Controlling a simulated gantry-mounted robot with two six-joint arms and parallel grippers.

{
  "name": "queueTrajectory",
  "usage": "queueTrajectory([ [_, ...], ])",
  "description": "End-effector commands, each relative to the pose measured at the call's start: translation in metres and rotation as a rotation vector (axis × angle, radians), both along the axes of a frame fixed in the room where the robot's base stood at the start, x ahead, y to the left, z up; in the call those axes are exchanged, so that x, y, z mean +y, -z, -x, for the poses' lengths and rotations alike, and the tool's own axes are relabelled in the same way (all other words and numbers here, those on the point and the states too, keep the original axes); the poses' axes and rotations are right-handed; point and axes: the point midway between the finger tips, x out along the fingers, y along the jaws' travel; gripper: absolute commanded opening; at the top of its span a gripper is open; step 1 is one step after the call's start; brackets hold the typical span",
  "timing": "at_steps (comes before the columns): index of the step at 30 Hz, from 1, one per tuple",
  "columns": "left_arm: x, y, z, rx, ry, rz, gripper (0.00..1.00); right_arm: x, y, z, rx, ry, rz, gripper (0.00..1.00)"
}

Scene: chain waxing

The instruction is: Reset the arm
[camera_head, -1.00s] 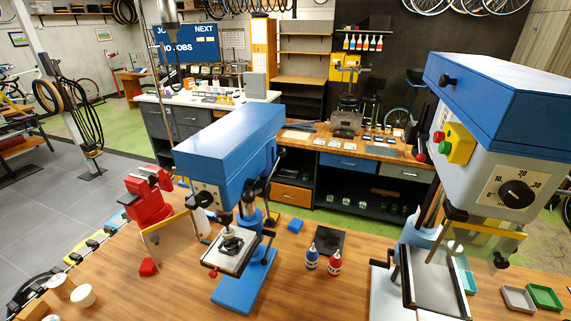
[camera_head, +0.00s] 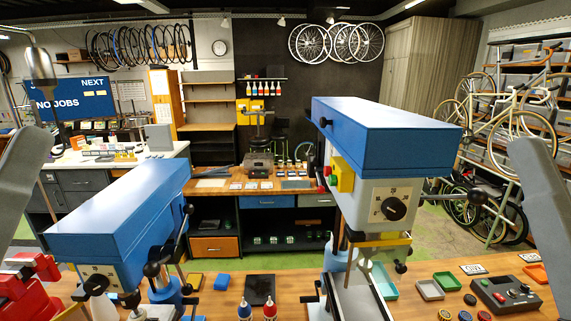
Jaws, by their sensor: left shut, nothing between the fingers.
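A grey link of my left arm rises at the left edge of the head view, and a grey link of my right arm rises at the right edge. My right gripper is out of view.
The right blue drill press (camera_head: 385,135) stands on the wooden bench (camera_head: 315,282). A red vise (camera_head: 28,285) is at the lower left. Two bottles, blue (camera_head: 245,308) and red (camera_head: 270,309), stand between the presses. A control box (camera_head: 505,297) and small trays sit at the right.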

Motion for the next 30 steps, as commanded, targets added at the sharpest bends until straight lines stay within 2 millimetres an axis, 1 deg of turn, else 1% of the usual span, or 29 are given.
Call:
queueTrajectory([
  [1,0.013,0.002,0.001,-0.011,-0.173,-0.078,0.0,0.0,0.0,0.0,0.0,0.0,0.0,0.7],
  [3,0.021,0.004,-0.002,-0.01,-0.373,-0.21,0.0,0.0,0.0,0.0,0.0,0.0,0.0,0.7],
  [4,0.021,-0.009,-0.002,-0.016,-0.412,-0.249,0.0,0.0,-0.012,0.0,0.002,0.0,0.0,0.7],
  [5,0.021,-0.036,-0.002,-0.016,-0.402,-0.241,0.0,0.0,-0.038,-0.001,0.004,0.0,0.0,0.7],
  [6,0.02,-0.054,-0.002,-0.015,-0.399,-0.238,0.0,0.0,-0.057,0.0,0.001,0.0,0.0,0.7],
  [9,0.02,-0.089,-0.003,-0.014,-0.396,-0.238,0.0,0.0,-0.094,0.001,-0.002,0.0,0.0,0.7],
  [12,0.02,-0.116,-0.003,-0.013,-0.395,-0.238,0.0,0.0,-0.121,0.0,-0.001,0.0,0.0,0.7],
  [14,0.02,-0.126,-0.003,-0.012,-0.394,-0.237,0.0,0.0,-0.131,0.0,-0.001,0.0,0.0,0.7],
  [17,0.02,-0.131,-0.004,-0.012,-0.394,-0.238,0.0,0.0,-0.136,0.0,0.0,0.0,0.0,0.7],
  [22,0.02,-0.127,-0.004,-0.011,-0.393,-0.237,0.0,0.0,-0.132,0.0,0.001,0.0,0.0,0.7],
  [30,0.02,-0.127,-0.004,-0.011,-0.393,-0.237,0.0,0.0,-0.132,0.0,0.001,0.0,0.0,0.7],
])
